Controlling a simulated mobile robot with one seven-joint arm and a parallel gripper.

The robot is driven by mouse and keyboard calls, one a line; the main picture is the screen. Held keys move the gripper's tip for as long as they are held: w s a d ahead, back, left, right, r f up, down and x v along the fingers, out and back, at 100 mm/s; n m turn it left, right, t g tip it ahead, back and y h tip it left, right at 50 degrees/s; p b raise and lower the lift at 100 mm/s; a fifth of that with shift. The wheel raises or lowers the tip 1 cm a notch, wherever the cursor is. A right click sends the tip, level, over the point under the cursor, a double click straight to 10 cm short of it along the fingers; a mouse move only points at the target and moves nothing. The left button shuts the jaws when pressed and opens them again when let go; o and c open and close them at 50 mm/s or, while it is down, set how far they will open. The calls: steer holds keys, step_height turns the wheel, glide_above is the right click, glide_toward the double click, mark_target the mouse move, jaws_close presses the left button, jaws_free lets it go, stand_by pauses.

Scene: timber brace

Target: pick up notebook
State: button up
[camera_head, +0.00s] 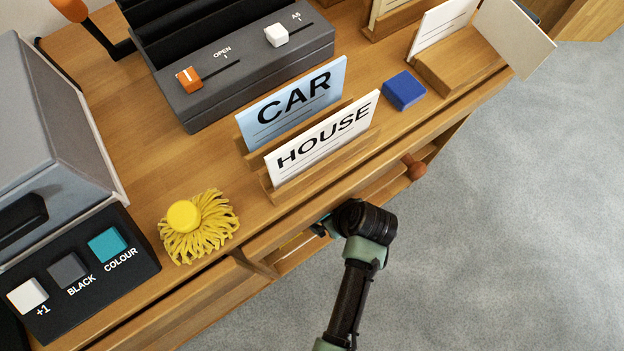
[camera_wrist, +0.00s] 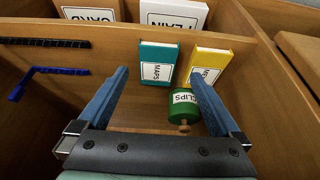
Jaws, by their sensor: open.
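In the wrist view a teal book (camera_wrist: 157,62) labelled MAPS and a yellow book (camera_wrist: 208,66) with a partly hidden label stand side by side against the wooden wall of an open compartment. I cannot tell which is the notebook. My gripper (camera_wrist: 159,78) is open, its two blue fingers pointing into the compartment. The teal book shows between the fingertips; the right fingertip is in front of the yellow book's lower edge. Nothing is held. In the head view my gripper is mostly hidden by my wrist at the desk's front edge; the books are not visible there.
A green cylinder (camera_wrist: 184,106) labelled CLIPS lies below the books, beside the right finger. Blue and black strips (camera_wrist: 45,72) are at left. The desk (camera_head: 150,150) holds CAR (camera_head: 292,98) and HOUSE (camera_head: 322,138) cards.

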steer(key=b+x, duration=0.4)
steer(key=x, duration=0.5)
steer(key=shift+w+d+b, duration=0.1)
steer(key=shift+b, duration=0.3)
steer(key=shift+r, duration=0.1)
steer(key=c, duration=1.1)
steer(key=shift+r, duration=0.1)
steer(key=shift+c, duration=0.2)
